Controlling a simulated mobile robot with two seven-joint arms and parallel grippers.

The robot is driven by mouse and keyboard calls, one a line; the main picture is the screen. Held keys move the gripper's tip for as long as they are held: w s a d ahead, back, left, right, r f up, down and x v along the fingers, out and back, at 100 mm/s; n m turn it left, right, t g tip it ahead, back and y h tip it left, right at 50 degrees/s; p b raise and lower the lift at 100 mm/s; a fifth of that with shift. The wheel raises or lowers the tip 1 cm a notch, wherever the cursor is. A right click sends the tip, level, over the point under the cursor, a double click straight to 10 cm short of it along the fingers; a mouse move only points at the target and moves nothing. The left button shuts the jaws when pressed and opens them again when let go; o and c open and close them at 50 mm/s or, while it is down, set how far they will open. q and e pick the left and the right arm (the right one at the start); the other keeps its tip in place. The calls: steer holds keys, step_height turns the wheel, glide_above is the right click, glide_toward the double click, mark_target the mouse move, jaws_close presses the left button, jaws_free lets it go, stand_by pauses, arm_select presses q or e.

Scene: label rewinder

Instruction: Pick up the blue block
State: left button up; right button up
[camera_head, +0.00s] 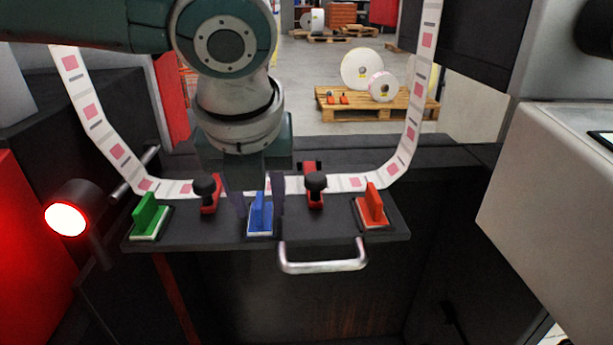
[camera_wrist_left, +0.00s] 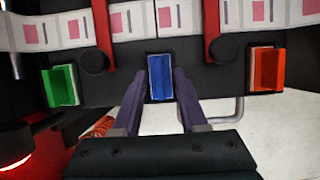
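The blue block (camera_head: 261,213) stands on a pale base at the middle of the black shelf's front part, between a green block (camera_head: 150,216) on the left and an orange-red block (camera_head: 371,206) on the right. My left gripper (camera_head: 259,196) points down at the blue block and is open, with one dark finger to each side of it. In the left wrist view the blue block (camera_wrist_left: 160,78) shows between the two fingertips (camera_wrist_left: 158,80), with gaps beside it. I cannot tell whether the tips are level with the block. My right gripper is in neither view.
The black shelf (camera_head: 200,238) carries two red clamps with black knobs, left (camera_head: 206,188) and right (camera_head: 316,183), close to my left gripper. A label strip (camera_head: 115,150) runs behind the blocks. A metal handle (camera_head: 323,267) sticks out in front; a lit red lamp (camera_head: 66,219) is at left.

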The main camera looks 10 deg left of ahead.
mark_target(258, 200)
arm_select(q)
jaws_close()
step_height(258, 200, up, 20)
steer(key=p, duration=0.5)
steer(key=shift+c, duration=0.4)
jaws_free()
jaws_close()
